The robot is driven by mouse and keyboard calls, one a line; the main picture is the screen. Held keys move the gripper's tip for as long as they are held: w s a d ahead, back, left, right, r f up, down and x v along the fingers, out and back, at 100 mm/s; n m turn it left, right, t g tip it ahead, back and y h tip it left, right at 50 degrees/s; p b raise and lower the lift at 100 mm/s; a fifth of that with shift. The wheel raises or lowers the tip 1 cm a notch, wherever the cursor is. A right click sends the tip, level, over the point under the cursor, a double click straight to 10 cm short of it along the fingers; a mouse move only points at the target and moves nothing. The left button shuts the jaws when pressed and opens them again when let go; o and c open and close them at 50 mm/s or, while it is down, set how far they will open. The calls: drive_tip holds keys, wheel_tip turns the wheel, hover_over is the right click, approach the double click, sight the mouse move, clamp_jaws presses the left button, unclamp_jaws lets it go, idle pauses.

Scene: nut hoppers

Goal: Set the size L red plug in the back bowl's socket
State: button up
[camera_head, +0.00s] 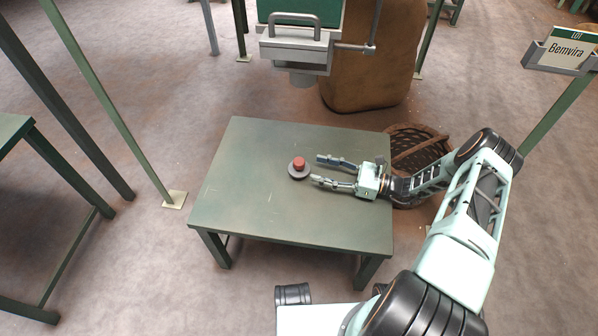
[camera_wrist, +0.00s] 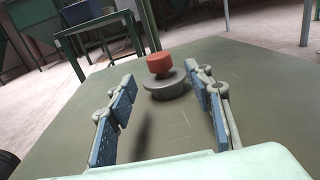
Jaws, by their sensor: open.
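A red plug (camera_head: 299,162) with a wide dark grey base (camera_head: 298,172) stands upright on the green table (camera_head: 250,205). The wrist view shows the red plug (camera_wrist: 159,64) on its round grey base (camera_wrist: 164,84), ahead of the fingers. I cannot read a size on it. My gripper (camera_head: 318,170) is open and low over the table, just right of the plug, with its fingers pointing at it. In the wrist view my gripper (camera_wrist: 165,90) has nothing between its pads that I can see as held. No bowl with a socket is clearly visible.
A green hopper with a grey handled outlet (camera_head: 295,45) hangs behind the table. A brown sack (camera_head: 368,60) and a wicker basket (camera_head: 415,150) stand behind and right. A sign reading "LOT Bemvira" (camera_head: 568,50) is at upper right. The table's left half is clear.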

sight(305, 165)
drive_tip(key=shift+x, duration=0.75)
drive_tip(key=shift+b+x, duration=0.4)
drive_tip(key=shift+x, duration=2.65)
drive_tip(key=shift+r, duration=0.1)
clamp_jaws()
